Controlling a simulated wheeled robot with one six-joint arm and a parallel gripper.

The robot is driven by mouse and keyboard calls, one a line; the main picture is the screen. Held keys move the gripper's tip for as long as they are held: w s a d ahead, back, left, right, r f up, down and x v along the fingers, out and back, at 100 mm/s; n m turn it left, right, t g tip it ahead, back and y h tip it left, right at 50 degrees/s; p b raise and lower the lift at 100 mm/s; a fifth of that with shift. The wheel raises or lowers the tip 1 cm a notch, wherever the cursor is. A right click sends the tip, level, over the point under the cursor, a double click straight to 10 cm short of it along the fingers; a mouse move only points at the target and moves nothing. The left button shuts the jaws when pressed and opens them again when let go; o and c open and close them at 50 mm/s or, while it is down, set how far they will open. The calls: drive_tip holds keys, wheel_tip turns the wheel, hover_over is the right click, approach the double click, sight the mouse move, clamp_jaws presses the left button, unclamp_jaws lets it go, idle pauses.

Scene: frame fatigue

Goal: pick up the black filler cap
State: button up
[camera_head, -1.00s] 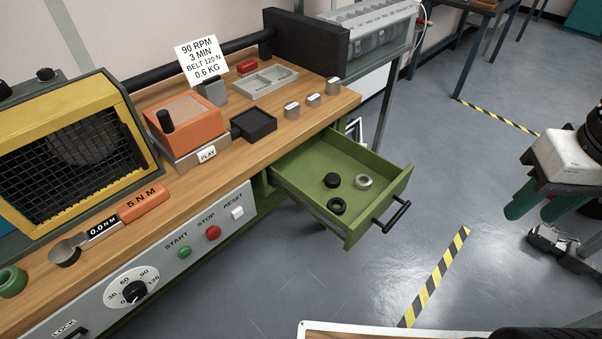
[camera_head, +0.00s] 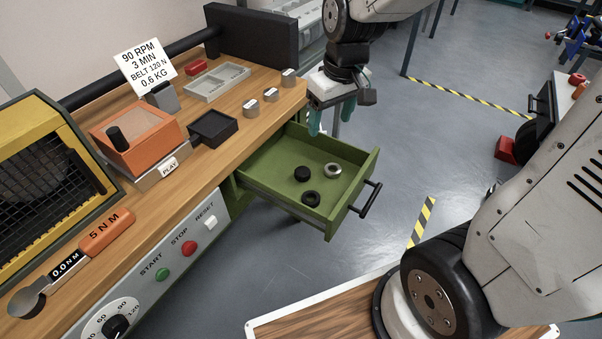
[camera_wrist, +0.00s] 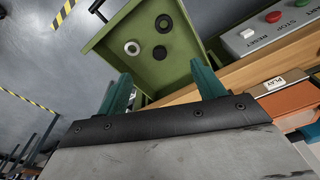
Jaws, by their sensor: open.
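The black filler cap (camera_head: 302,173) looks like a solid black disc and lies on the floor of the open green drawer (camera_head: 270,199). It also shows in the wrist view (camera_wrist: 159,53), just beyond the space between my fingertips. A black ring (camera_head: 311,199) and a silver ring (camera_head: 333,170) lie close to it. My gripper (camera_head: 338,112), with teal fingers, is above the drawer's far side, apart from the cap. In the wrist view its fingers (camera_wrist: 162,73) are spread wide with nothing between them.
The grey floor in front of the drawer is clear.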

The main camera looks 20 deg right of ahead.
drive_tip(key=n, duration=0.2)
approach(303, 171)
drive_tip(key=f, duration=0.6)
drive_tip(key=w+f, duration=0.1)
drive_tip(key=f, duration=0.2)
drive_tip(key=shift+a, duration=0.25)
drive_tip(key=c, duration=1.1)
